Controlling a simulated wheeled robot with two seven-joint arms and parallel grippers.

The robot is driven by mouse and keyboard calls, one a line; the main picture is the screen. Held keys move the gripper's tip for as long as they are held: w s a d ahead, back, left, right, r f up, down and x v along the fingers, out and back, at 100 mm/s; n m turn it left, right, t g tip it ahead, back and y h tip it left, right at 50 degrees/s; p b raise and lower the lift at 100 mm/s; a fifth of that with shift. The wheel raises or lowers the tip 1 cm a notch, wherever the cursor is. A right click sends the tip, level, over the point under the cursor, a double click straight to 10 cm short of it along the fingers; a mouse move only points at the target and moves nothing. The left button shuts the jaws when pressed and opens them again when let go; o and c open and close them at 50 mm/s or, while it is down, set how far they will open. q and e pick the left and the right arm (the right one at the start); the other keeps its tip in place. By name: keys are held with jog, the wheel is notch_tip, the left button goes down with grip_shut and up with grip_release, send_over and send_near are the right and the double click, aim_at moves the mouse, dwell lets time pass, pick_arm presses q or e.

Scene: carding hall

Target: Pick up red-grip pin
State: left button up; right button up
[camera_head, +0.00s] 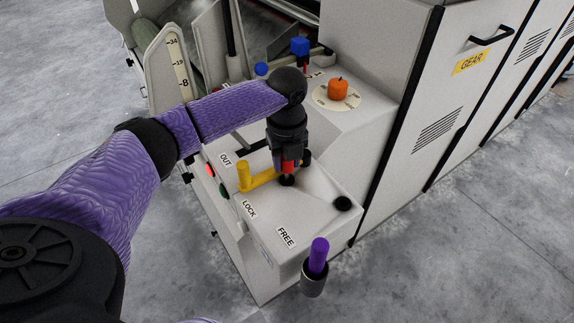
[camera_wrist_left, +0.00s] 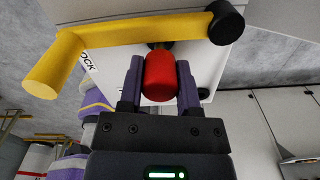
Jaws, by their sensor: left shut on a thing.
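The red-grip pin shows its red grip (camera_head: 288,167) just above a dark collar on the pale machine top, beside the yellow lever (camera_head: 262,180). My left gripper (camera_head: 287,160) comes down on it from above. In the left wrist view, the red grip (camera_wrist_left: 160,76) sits between the two fingers of my left gripper (camera_wrist_left: 160,84), which is shut on it. The pin's lower end is hidden, so I cannot tell how deep it sits. The yellow lever also crosses the top of the left wrist view (camera_wrist_left: 130,33). My right gripper is not in view.
A purple grip (camera_head: 319,254) stands in a metal cup (camera_head: 314,282) at the front corner. An orange knob (camera_head: 338,88) and a blue-topped part (camera_head: 299,46) stand behind. An empty dark hole (camera_head: 342,203) lies to the right. Tall cabinets (camera_head: 440,90) border the right.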

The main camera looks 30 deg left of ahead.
pick_arm(q)
grip_shut()
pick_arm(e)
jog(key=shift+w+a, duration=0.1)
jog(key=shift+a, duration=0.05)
pick_arm(q)
notch_tip(320, 180, up, 10)
jog(key=p, duration=0.3)
jog(key=shift+f+p, duration=0.1)
jog(key=shift+p, duration=0.25)
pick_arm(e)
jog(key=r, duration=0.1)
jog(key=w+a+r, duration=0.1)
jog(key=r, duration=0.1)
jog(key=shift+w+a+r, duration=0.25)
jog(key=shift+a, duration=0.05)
pick_arm(q)
jog(key=shift+r, duration=0.2)
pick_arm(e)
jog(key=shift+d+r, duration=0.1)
pick_arm(q)
notch_tip(320, 180, up, 8)
jog(key=p, duration=1)
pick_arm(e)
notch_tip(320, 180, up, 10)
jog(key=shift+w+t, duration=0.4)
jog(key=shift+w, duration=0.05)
pick_arm(q)
jog(key=shift+f, duration=0.1)
